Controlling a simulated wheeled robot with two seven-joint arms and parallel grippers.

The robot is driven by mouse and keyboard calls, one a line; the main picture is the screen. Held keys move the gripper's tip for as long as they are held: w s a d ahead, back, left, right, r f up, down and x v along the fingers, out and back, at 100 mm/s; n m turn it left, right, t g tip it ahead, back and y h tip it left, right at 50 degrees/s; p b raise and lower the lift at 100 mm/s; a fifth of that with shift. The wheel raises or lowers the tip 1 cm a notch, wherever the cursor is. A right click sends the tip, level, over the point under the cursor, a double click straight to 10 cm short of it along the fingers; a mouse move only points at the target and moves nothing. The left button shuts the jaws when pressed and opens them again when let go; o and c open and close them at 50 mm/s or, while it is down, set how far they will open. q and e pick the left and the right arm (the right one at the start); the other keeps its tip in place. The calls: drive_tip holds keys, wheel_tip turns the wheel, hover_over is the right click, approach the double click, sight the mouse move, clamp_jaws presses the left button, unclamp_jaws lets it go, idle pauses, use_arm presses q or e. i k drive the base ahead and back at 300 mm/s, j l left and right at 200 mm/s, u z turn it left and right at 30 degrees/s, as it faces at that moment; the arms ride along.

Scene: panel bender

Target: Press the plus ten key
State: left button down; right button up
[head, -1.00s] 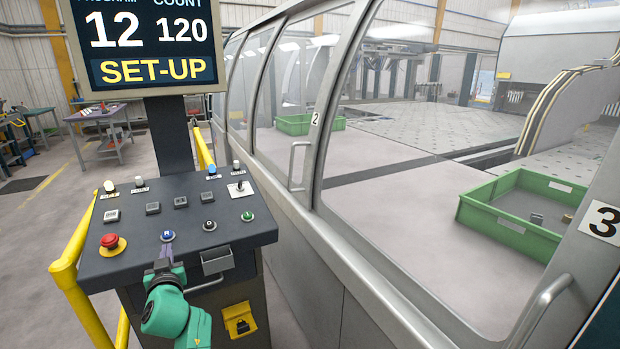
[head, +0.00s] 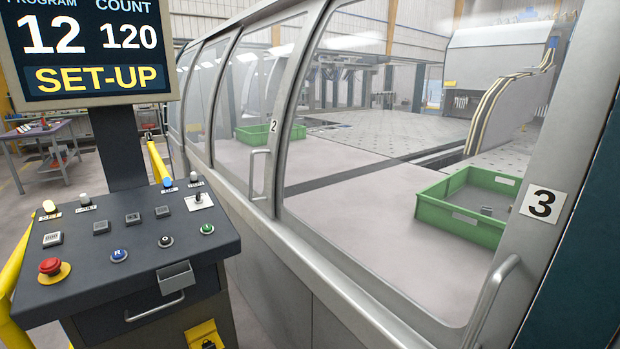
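The control console (head: 75,290) stands at the lower left in the head view. The screen (head: 90,50) above reads program 12, count 120 and SET-UP. Neither of my grippers is in view, and nothing covers the keys.
In front of the keys are a red mushroom button (head: 52,270), a blue R button (head: 119,256), a black button (head: 166,241) and a green button (head: 207,229). A selector switch (head: 198,199) sits at the back right. The glazed machine enclosure (head: 330,290) runs along the console's right side.

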sight(161, 211)
drive_tip(key=k+j+u, duration=0.1)
drive_tip(key=j+u, duration=0.25)
drive_tip(key=j, duration=0.25)
drive_tip(key=j+u, duration=0.35)
drive_tip(key=j, duration=0.2)
drive_tip(key=k+j, duration=0.05)
